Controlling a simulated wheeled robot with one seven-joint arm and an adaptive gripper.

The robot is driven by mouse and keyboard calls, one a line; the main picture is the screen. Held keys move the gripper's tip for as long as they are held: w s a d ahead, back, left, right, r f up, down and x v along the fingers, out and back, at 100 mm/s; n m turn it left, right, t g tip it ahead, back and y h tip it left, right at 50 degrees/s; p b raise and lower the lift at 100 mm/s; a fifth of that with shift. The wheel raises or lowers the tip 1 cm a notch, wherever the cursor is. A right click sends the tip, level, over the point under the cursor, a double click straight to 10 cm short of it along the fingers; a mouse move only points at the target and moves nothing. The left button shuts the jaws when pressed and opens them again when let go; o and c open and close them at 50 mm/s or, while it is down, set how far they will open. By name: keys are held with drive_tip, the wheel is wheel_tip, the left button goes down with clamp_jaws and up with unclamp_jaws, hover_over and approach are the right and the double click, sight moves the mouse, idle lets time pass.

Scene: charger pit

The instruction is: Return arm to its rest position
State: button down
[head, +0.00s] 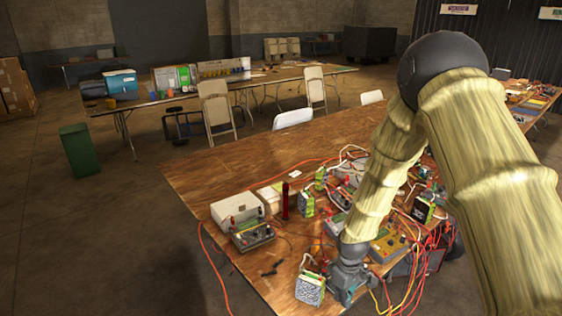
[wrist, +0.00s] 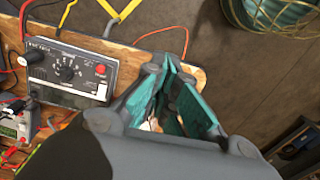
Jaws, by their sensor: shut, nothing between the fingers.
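My arm reaches in from the right in the head view, bends at a dark elbow joint and runs down to the front of the wooden table. My gripper (head: 346,296) is low at the table's near edge, among meters and cables. In the wrist view my gripper's (wrist: 172,68) teal fingers come together at their tips, shut and with nothing held. The wrist view looks past the table edge to the floor. The far end of the gripper is partly hidden by my own arm in the head view.
The wooden table (head: 215,172) holds a grey meter (head: 252,236), a boxy instrument (head: 238,207) and tangled cables. A black meter (wrist: 68,70) lies left of the fingers in the wrist view. A wire basket (wrist: 285,15) is at its upper right. The table's left part is clear.

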drive_tip(key=s+d+f+m+b, duration=0.1)
drive_tip(key=s+f+m+b, duration=0.25)
drive_tip(key=s+f, duration=1.45)
drive_tip(key=s+d+f+m+b, duration=0.1)
drive_tip(key=s+m, duration=0.1)
drive_tip(key=s, duration=0.7)
drive_tip(key=s+d+f+m+b, duration=0.1)
drive_tip(key=s+m, duration=0.1)
drive_tip(key=s, duration=0.8)
drive_tip(key=shift+d+f+m, duration=0.2)
drive_tip(key=shift+d+m, duration=0.15)
